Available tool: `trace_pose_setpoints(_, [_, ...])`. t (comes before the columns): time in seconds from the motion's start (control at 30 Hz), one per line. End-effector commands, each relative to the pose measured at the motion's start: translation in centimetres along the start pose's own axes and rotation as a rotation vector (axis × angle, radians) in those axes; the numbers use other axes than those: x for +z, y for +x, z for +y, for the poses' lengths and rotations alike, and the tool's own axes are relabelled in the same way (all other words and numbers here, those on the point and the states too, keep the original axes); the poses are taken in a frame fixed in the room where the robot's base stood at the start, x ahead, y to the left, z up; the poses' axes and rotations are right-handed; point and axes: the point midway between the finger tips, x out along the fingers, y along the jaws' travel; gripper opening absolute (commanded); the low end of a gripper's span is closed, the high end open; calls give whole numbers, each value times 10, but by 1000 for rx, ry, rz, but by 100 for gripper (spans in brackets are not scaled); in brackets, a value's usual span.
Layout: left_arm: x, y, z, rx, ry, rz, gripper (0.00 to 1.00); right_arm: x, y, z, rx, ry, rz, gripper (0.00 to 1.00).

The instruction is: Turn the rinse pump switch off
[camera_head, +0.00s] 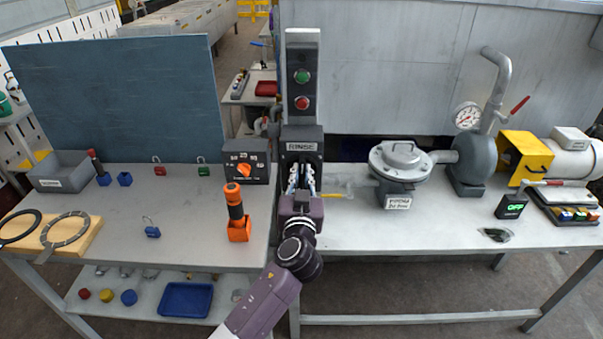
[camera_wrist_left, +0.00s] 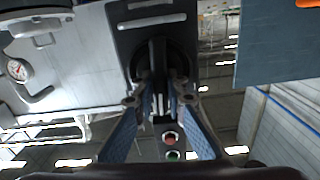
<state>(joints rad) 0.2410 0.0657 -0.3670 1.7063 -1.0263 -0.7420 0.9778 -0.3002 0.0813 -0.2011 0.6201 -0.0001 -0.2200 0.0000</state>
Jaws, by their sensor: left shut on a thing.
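The rinse pump switch is a dark box with a white RINSE label (camera_head: 301,147), on a grey post between the two tables. In the left wrist view its black handle (camera_wrist_left: 157,62) stands out from a round base on a dark plate. My left gripper (camera_head: 301,178) is in front of the box, just below the label. In the left wrist view its blue-padded fingers (camera_wrist_left: 158,102) are on either side of the handle and shut on it. The gripper hides most of the switch in the head view, so I cannot read its setting there. My right gripper is in neither view.
Above the switch is a panel with a green button (camera_head: 302,76) and a red button (camera_head: 302,102). A pump housing (camera_head: 400,163) stands right.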

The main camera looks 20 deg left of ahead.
Motion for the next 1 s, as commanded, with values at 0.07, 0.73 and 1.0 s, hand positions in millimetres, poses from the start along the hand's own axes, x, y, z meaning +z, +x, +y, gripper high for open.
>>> trace_pose_setpoints(0.07, [1, 0, 1, 0, 47, 0, 0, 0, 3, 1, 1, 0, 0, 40])
trace_pose_setpoints(0.73, [2, 0, 6, 0, 661, 0, 0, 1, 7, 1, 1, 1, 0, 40])
trace_pose_setpoints(1.0, [2, 0, 8, 0, 919, 0, 0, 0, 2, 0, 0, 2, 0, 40])
